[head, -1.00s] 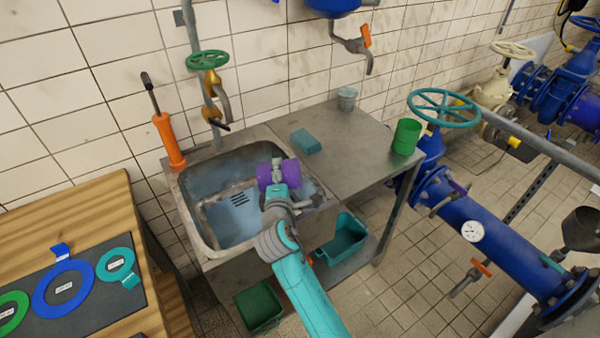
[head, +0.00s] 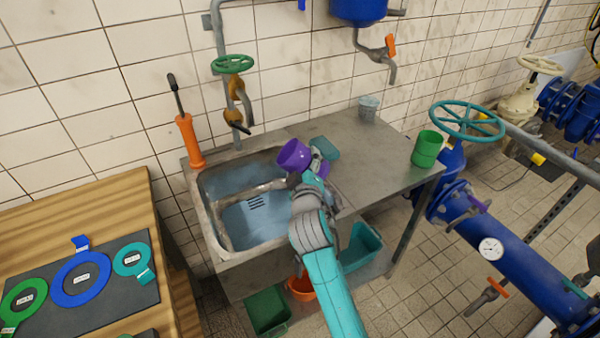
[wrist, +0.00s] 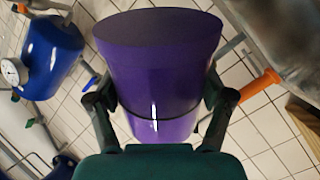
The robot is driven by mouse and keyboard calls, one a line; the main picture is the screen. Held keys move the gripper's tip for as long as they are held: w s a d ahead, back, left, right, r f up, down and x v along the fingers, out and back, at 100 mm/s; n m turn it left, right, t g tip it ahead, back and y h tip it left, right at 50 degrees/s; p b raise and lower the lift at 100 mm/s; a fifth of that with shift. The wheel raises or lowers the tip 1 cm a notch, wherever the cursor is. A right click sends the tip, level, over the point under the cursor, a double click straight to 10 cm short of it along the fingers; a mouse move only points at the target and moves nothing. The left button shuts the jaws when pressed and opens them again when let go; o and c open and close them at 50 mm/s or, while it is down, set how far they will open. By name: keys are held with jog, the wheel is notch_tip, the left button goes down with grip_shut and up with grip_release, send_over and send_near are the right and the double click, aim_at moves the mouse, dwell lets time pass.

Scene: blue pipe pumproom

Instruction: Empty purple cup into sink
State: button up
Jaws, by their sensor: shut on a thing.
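The purple cup (head: 294,155) is held over the right part of the metal sink (head: 213,217), tilted with its mouth toward the upper left in the head view. My gripper (head: 306,172) is shut on it. In the wrist view the cup (wrist: 158,75) fills the middle, with the fingers of my gripper (wrist: 160,112) on both sides of it. The sink basin shows a bluish inside and a dark slotted drain.
Bins sit below. A wooden table (head: 120,200) is at left.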

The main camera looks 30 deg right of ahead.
jog(key=d+r+m, duration=0.1)
jog(key=m, duration=0.1)
jog(key=s+d+m, duration=0.1)
jog(key=m, duration=0.1)
jog(key=shift+r+t, duration=0.35)
jog(key=shift+t, duration=0.05)
jog(key=m, duration=0.1)
jog(key=d+r+m, duration=0.1)
jog(key=m, duration=0.1)
jog(key=s+r+m, duration=0.1)
jog(key=m, duration=0.1)
jog(key=shift+d+t, duration=0.3)
